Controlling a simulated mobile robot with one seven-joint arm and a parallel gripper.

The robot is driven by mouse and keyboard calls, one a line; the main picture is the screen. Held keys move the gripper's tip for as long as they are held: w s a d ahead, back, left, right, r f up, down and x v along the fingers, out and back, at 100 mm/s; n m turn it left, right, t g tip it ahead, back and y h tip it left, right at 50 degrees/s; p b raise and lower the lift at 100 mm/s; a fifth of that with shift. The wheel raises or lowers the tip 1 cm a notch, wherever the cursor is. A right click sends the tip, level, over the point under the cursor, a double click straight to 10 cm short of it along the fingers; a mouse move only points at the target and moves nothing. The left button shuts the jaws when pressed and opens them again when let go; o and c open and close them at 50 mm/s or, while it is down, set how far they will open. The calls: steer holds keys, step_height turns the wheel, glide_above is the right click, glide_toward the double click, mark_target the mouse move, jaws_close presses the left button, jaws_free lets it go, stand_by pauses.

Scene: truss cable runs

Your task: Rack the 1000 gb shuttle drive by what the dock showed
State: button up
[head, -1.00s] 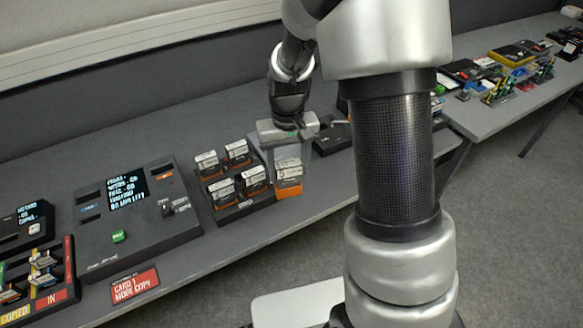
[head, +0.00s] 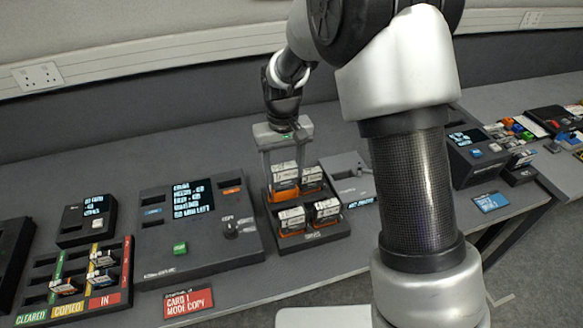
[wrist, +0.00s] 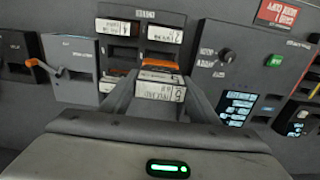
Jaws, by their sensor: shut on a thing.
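My gripper (head: 285,168) is shut on a white-labelled drive with an orange lower edge (head: 284,177). It holds the drive upright at the back left of a dark rack (head: 312,240). The held drive (wrist: 160,88) also shows between the fingers in the wrist view; its label is too small to read surely. Other labelled drives stand in the rack: one at back right (head: 312,180), one at front left (head: 291,218) and one at front right (head: 327,210). I cannot tell whether the held drive is seated or just above its slot.
A dark console with a lit text screen (head: 192,197), a green button and a knob stands left of the rack. A grey box (head: 347,170) stands close on the right. A red card sign (head: 188,301) lies in front. A coloured card tray (head: 75,280) is far left.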

mark_target(285, 197)
steer(key=shift+w+f, duration=0.2)
steer(key=shift+s+f+b, duration=0.2)
steer(key=shift+f+b, duration=0.35)
steer(key=shift+f, duration=0.1)
steer(key=shift+f+b, duration=1.5)
steer(key=shift+f, duration=0.85)
steer(key=shift+f+b, duration=1.5)
steer(key=shift+f, duration=0.7)
stand_by(0.3)
steer(key=o, duration=1.5)
steer(key=shift+o, duration=0.4)
steer(key=shift+o, duration=1.2)
